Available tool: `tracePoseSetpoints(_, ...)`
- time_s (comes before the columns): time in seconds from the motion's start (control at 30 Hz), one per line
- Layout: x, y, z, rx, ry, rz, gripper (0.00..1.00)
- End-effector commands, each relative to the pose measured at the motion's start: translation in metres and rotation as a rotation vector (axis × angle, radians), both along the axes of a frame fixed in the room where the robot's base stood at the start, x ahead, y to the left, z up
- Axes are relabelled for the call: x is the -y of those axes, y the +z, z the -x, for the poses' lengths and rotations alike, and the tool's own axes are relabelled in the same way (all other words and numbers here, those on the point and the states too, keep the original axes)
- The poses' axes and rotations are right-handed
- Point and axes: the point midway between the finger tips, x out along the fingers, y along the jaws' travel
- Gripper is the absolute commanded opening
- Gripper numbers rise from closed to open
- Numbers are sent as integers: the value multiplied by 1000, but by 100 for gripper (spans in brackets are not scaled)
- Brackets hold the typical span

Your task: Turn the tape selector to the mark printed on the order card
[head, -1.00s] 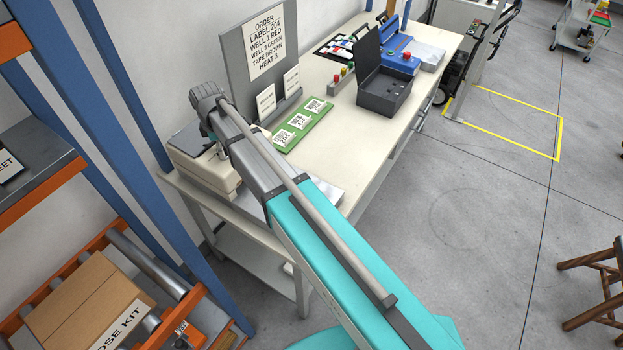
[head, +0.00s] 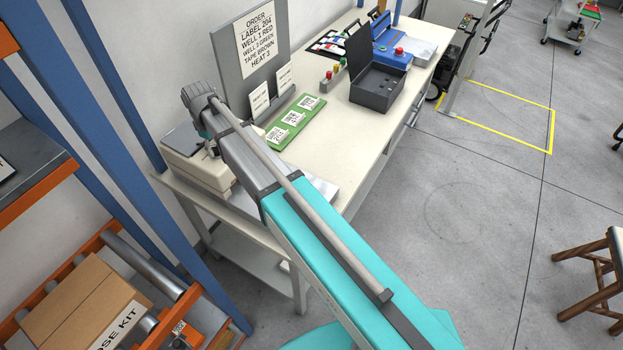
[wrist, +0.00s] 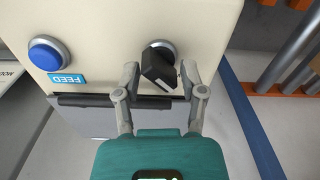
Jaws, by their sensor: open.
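The order card (head: 257,38) stands on a grey board at the back of the bench and reads "TAPE BROWN" among other lines. The tape machine is a cream box (head: 190,168) at the bench's near left end, partly hidden by my arm. In the wrist view its face (wrist: 110,45) shows a black selector knob (wrist: 158,69) on a round silver base. My gripper (wrist: 160,78) is open, with one finger on each side of the knob; I cannot tell whether they touch it. The selector's marks are not visible.
A blue FEED button (wrist: 48,54) sits left of the knob. A dark-edged grey plate (wrist: 110,112) lies below the face. On the bench are a green label board (head: 292,122), an open grey box (head: 376,88) and a blue press (head: 392,52). A blue rack post (head: 120,130) stands close left.

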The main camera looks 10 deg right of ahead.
Motion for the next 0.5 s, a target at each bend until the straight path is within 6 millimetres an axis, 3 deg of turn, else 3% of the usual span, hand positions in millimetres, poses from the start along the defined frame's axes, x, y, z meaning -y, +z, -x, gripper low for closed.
tracePoseSetpoints(0.13,0,0,0,0,-96,0,53)
tracePoseSetpoints(0.5,0,35,0,0,-101,0,53)
